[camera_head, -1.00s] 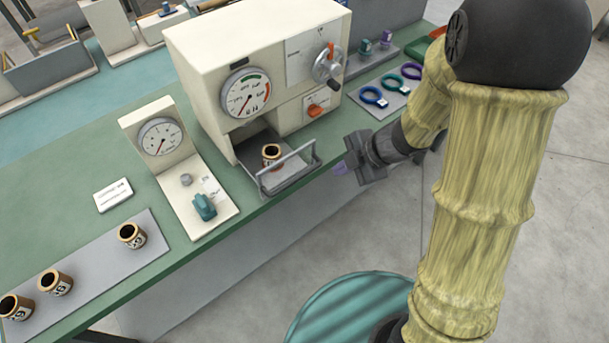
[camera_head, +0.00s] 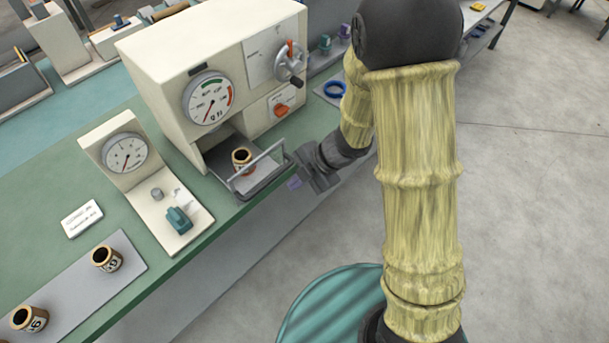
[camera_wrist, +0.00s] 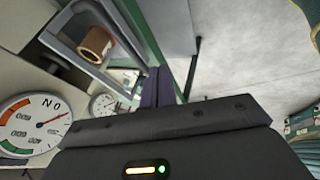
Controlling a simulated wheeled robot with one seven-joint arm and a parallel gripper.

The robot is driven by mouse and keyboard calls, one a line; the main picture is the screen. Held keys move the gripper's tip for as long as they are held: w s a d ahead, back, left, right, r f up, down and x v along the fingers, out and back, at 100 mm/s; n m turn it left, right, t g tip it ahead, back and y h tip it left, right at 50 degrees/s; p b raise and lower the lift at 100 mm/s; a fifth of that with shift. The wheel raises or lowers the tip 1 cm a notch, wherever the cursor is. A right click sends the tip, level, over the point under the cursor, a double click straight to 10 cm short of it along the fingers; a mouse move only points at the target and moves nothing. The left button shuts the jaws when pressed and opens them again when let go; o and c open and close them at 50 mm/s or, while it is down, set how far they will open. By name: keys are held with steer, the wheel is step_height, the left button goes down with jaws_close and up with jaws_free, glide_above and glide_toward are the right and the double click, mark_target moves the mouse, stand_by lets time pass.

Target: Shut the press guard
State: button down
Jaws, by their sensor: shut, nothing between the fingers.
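The press (camera_head: 215,75) is a cream box with a round dial and an opening low in its front. Its guard (camera_head: 262,160) is a grey frame with a bar, standing out from that opening, so it is open. A brown labelled jar (camera_head: 241,159) stands inside the guard; the jar also shows in the wrist view (camera_wrist: 97,44), with the guard's grey frame (camera_wrist: 72,52) around it. My gripper (camera_head: 294,183) is just right of the guard's outer end, low by the bench edge. Its purple fingers (camera_wrist: 155,88) are together and empty. I cannot tell whether they touch the guard.
A gauge stand (camera_head: 125,150) with a teal knob is left of the press. A blue ring (camera_head: 334,89) lies on the right.

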steer(key=w+a+f, duration=0.2)
steer(key=a+f, duration=0.2)
steer(key=a, duration=0.1)
steer(key=shift+w+p, duration=0.3)
steer(key=shift+p, duration=0.1)
steer(key=shift+a, duration=0.1)
